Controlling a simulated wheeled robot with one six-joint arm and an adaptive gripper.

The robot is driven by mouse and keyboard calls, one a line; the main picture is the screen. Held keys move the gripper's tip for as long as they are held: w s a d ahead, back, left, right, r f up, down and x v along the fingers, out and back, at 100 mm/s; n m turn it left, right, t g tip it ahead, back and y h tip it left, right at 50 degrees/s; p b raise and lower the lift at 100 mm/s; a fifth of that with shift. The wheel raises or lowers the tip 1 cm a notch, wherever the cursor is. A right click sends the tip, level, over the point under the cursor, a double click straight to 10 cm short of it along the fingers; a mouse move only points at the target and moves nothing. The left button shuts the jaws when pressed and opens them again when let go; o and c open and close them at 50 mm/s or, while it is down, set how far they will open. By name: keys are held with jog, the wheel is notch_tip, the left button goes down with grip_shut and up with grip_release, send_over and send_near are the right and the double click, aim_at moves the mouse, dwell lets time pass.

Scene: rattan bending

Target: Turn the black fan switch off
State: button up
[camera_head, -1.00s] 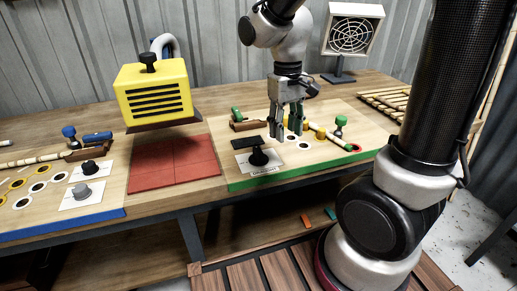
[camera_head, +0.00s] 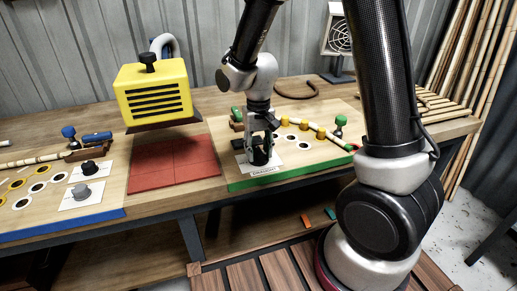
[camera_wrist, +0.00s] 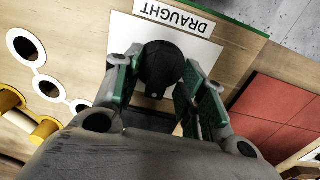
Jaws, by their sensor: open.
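The black fan switch (camera_head: 262,158) is a dark knob on a white plate labelled DRAUGHT (camera_head: 264,171), near the front of the green-edged board. In the wrist view the round black knob (camera_wrist: 161,64) shows between the green-padded fingers. My gripper (camera_head: 259,152) is open, pointing down over the switch with one finger on each side. In the wrist view my gripper (camera_wrist: 156,72) shows some room beside the knob; I cannot tell whether either pad touches it. The lower part of the switch is partly hidden. The fan (camera_head: 340,38) stands at the back right.
A yellow slotted box (camera_head: 153,93) stands above a red tiled mat (camera_head: 173,163) to the left. Yellow pegs (camera_head: 308,125) and a bamboo rod with green knobs lie right of my gripper. A blue-edged board (camera_head: 100,214) with black and grey knobs is far left.

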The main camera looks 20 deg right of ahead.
grip_shut()
